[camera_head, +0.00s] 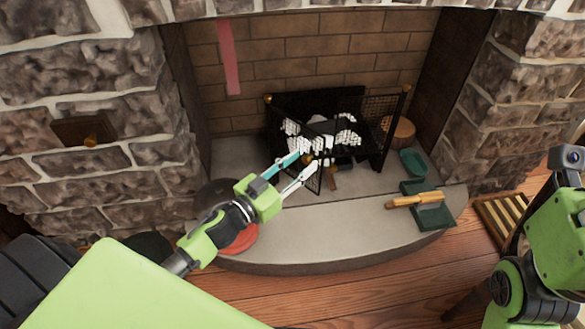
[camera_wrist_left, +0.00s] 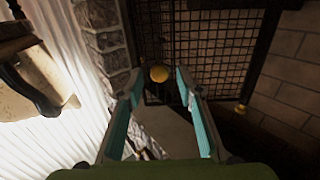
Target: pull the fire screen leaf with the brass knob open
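The black mesh fire screen (camera_head: 382,122) stands in the fireplace in the head view. A brass knob (camera_wrist_left: 159,73) shows in the left wrist view in front of a dark mesh leaf (camera_wrist_left: 220,38). My left gripper (camera_head: 307,158) reaches to the front of the screen. In the left wrist view its fingertips (camera_wrist_left: 159,77) are apart, one on each side of the knob. I cannot tell whether they touch it. The fingers partly hide the leaf in the head view. My right arm is at the right edge of the head view, with its fingers not visible.
White patchy shapes (camera_head: 340,138) show behind the screen. A dark green tray (camera_head: 436,215) with a wooden-handled tool (camera_head: 415,200) lies on the grey hearth (camera_head: 340,225). A green scoop-like item (camera_head: 413,162) and a log (camera_head: 398,132) are at right. A red round item (camera_head: 240,240) lies beneath my left arm.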

